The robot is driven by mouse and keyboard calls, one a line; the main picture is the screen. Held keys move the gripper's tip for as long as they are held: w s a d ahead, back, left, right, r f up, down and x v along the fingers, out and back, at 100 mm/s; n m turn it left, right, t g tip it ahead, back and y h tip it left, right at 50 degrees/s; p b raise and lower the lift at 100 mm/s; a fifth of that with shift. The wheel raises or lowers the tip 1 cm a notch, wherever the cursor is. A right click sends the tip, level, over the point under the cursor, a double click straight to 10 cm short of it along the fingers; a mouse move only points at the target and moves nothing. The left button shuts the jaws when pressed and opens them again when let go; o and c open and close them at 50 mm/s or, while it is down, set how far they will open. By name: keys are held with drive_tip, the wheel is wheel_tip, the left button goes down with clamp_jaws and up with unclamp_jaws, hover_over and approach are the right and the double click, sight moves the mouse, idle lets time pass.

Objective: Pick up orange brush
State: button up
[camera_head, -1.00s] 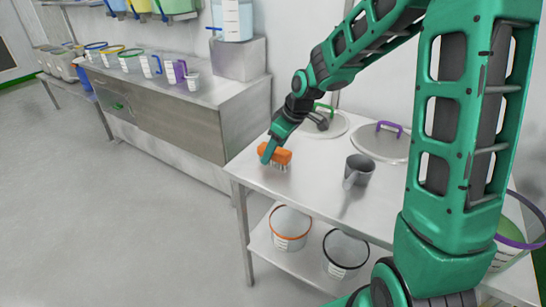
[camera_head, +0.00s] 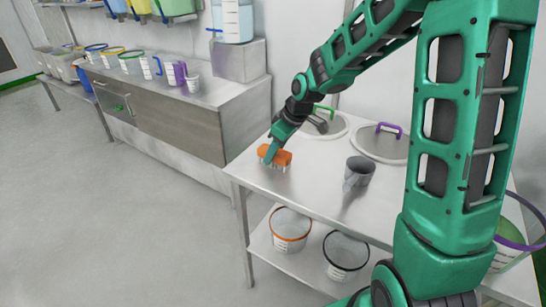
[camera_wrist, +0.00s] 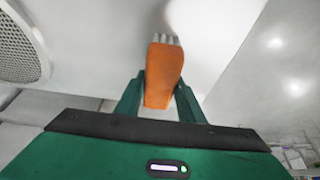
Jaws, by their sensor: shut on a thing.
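The orange brush (camera_head: 283,158) has an orange block and pale bristles pointing down. It is at the left end of the steel table (camera_head: 265,178), at or just above its top; I cannot tell whether the bristles touch. My gripper (camera_head: 272,155) reaches down onto it from above and is shut on it. In the wrist view the brush (camera_wrist: 163,75) sits between my two green fingers (camera_wrist: 158,100), its bristles at the far end. The fingers hide part of the block's sides.
A grey jug (camera_head: 359,171) stands right of the brush. Buckets with orange (camera_head: 290,230) and black (camera_head: 346,255) rims stand on the lower shelf. Open floor lies left.

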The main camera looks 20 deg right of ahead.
drive_tip(key=shift+r, duration=0.55)
drive_tip(key=r, duration=0.4)
drive_tip(key=shift+s+a+r, duration=0.1)
drive_tip(key=shift+s+a, duration=0.05)
drive_tip(key=shift+a, duration=0.2)
drive_tip(key=s+a+r, duration=0.5)
drive_tip(key=a+r, duration=0.1)
drive_tip(key=a, duration=0.3)
drive_tip(key=shift+s+a, duration=0.15)
drive_tip(key=shift+s, duration=0.15)
drive_tip(key=shift+r, duration=0.1)
drive_tip(key=shift+o, duration=0.9)
